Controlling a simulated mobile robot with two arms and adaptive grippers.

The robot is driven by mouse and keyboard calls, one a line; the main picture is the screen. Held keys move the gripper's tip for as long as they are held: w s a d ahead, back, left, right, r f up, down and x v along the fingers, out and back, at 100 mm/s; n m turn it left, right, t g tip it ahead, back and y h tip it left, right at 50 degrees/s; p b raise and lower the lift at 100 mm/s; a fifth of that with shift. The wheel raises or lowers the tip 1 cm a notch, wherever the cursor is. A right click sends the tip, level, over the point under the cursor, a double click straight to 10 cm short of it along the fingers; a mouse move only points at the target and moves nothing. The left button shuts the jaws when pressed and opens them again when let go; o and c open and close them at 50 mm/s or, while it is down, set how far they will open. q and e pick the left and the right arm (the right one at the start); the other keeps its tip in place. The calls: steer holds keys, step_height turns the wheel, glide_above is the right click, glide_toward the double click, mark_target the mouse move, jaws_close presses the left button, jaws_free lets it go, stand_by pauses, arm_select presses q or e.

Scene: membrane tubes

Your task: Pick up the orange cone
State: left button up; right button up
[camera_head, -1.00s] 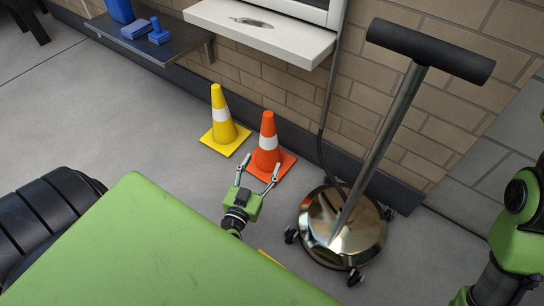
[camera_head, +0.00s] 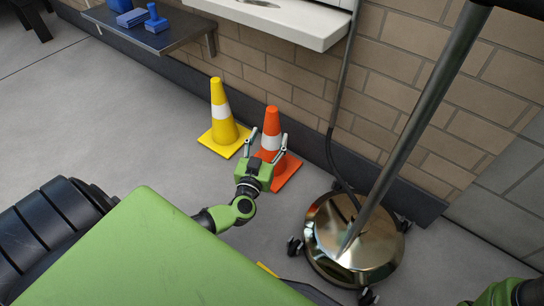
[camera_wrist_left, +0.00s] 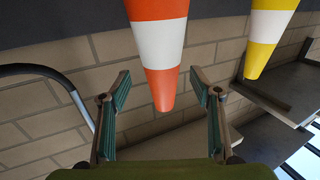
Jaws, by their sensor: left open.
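The orange cone (camera_head: 272,128), with a white band and a square orange base, stands upright on the floor by the brick wall. My left gripper (camera_head: 267,143) is open, its two fingers to either side of the cone in the head view, hiding part of its lower body. In the left wrist view, the cone (camera_wrist_left: 160,45) hangs upside down in the picture, its tip between the spread fingers of the left gripper (camera_wrist_left: 160,112). I see no contact between fingers and cone. Only a green piece of my right arm shows at the lower right; its gripper is out of view.
A yellow cone (camera_head: 222,120) stands just left of the orange one. A round shiny wheeled base with a pole (camera_head: 352,240) stands to the right. A shelf with blue items (camera_head: 160,35) and a white ledge (camera_head: 275,22) project from the wall. Floor left of the cones is clear.

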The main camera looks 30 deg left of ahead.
mark_target(270, 131)
arm_select(q)
steer(key=b+x, duration=0.3)
steer(key=x, duration=0.1)
steer(key=shift+a+r+b, duration=0.1)
steer(key=shift+a+b, duration=0.05)
steer(key=shift+b, duration=0.15)
steer(key=shift+w+a+r, duration=0.15)
steer(key=shift+w, duration=0.3)
steer(key=shift+r, duration=0.15)
jaws_close()
